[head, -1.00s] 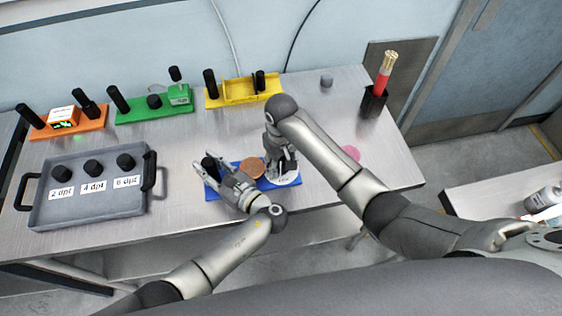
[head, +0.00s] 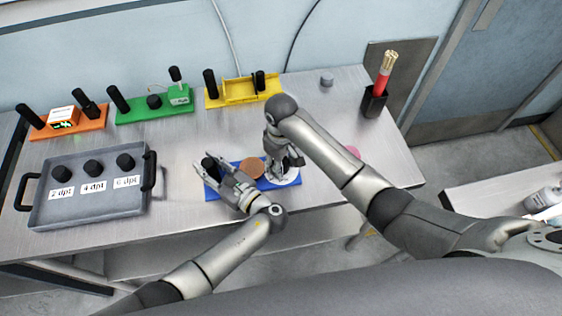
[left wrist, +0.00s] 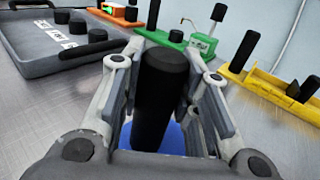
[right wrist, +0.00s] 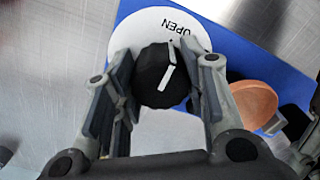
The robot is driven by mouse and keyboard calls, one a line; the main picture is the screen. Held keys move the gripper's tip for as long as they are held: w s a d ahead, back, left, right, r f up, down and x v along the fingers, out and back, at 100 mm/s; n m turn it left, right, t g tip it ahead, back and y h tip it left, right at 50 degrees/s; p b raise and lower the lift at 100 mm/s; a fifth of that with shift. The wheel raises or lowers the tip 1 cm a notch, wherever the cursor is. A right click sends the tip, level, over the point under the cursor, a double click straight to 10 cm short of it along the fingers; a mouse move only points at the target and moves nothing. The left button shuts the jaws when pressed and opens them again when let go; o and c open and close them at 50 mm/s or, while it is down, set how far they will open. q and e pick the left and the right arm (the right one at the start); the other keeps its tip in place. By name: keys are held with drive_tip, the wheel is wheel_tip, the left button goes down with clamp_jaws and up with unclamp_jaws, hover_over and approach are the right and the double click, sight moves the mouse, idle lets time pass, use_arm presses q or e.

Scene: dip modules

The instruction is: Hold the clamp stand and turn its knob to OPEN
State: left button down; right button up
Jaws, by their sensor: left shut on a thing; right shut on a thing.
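The clamp stand has a blue base (head: 212,191) on the metal table, with a black upright post (left wrist: 160,95), a copper-coloured disc (head: 251,168) and a white dial (right wrist: 150,27) marked OPEN. My left gripper (head: 209,168) is shut around the post, one finger on each side in the left wrist view. My right gripper (head: 283,166) points down and is shut on the black knob (right wrist: 160,76) over the dial. The knob's white pointer line is tilted, its upper end toward the OPEN side. The fingers hide part of the dial.
A grey tray (head: 105,212) with several black knobs stands at left. Orange (head: 90,127), green (head: 135,115) and yellow (head: 216,101) stations line the back. A black holder (head: 373,101) with a red bundle stands at right. A pink disc (head: 352,152) is partly behind my right arm.

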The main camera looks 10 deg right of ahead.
drive_tip(key=o, duration=1)
drive_tip(key=shift+o, duration=0.2)
